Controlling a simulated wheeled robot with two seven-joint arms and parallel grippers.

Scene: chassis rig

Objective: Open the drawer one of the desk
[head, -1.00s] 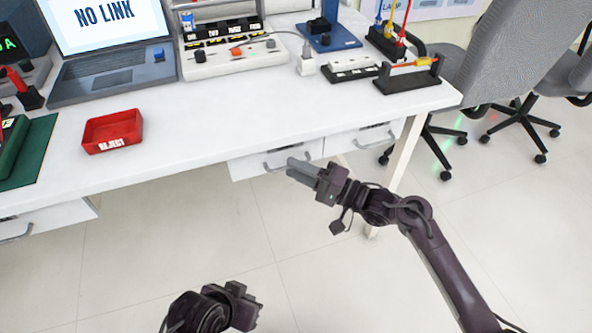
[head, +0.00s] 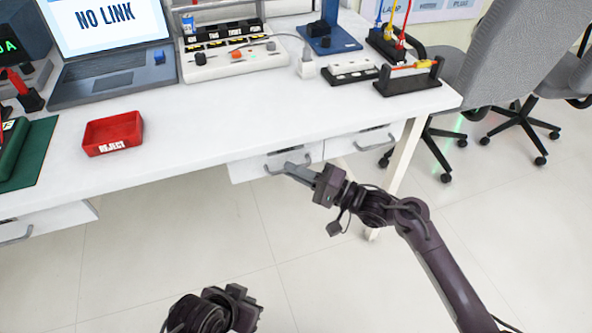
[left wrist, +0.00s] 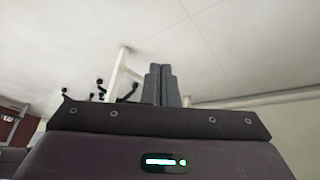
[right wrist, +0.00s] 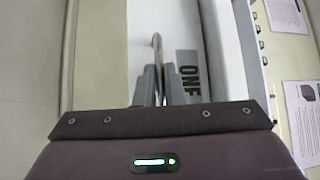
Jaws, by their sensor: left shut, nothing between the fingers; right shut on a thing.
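Drawer one (head: 245,171) is a white drawer under the desk's front edge, with a grey bar handle (head: 268,166). In the right wrist view its front carries a dark label (right wrist: 187,72) reading "ONE". My right gripper (head: 289,168) is shut on the handle, which also shows between its fingers in the right wrist view (right wrist: 157,48). In the head view the drawer looks about level with its neighbour; any small gap is hard to tell. My left gripper (head: 250,304) is low, well away from the desk, shut and empty; its closed fingers show in the left wrist view (left wrist: 161,85).
A second white drawer (head: 345,145) with a handle sits to the right, beside the desk leg (head: 404,157). On the white desk (head: 215,120) stand a red reject tray (head: 113,133), a laptop (head: 110,72) and test equipment. Office chairs are at right. The floor in front is clear.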

